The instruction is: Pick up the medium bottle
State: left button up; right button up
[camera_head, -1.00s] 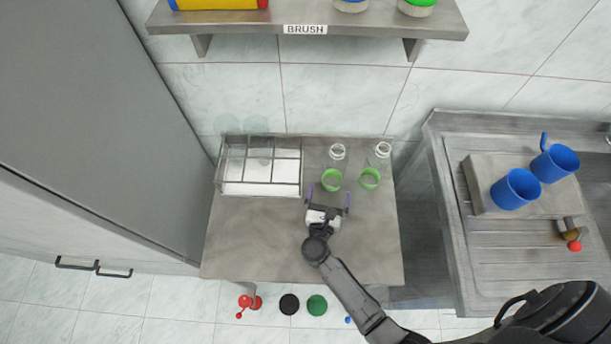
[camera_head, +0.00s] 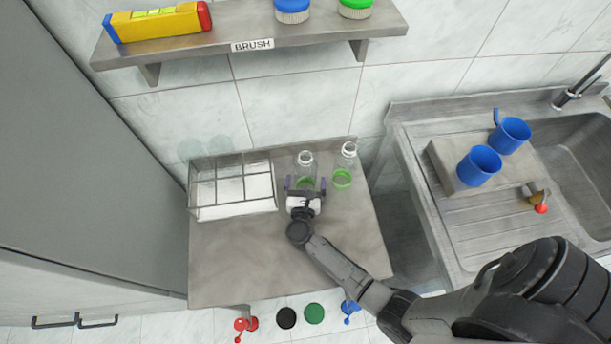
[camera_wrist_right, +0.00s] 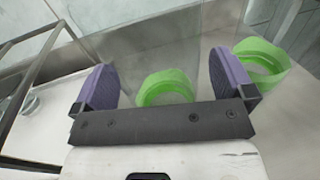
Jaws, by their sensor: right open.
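Two clear bottles with green bands near the base stand at the back right of the small table: the left bottle (camera_head: 305,166) and the right bottle (camera_head: 345,162). They look alike in size, so I cannot tell for sure which is the medium one. My right gripper (camera_head: 305,184) is open, its purple fingers on either side of the left bottle. In the right wrist view the left bottle's green band (camera_wrist_right: 165,87) shows between the open fingers (camera_wrist_right: 164,88). The right bottle's band (camera_wrist_right: 262,62) is just beyond the right finger. I cannot tell if any finger touches glass. My left gripper is not in view.
A wire-framed rack (camera_head: 233,209) stands left of the bottles. A shelf labelled BRUSH (camera_head: 210,52) hangs above. To the right is a sink unit (camera_head: 450,235) with two blue mugs (camera_head: 479,166). The table's (camera_head: 235,265) front is clear.

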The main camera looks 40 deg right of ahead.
aim_at(306, 157)
jog(key=shift+c, duration=0.2)
jog(key=c, duration=0.9)
jog(key=shift+r, duration=0.1)
jog(key=shift+c, duration=0.2)
notch_tip(306, 157, up, 8)
jog(key=shift+r+p, duration=0.25)
jog(key=shift+p, duration=0.7)
notch_tip(306, 157, up, 6)
jog(key=p, duration=0.3)
jog(key=shift+f+p, duration=0.15)
jog(key=shift+p, duration=0.25)
jog(key=shift+r+p, duration=0.3)
jog(key=shift+r, duration=0.15)
jog(key=shift+f, duration=0.1)
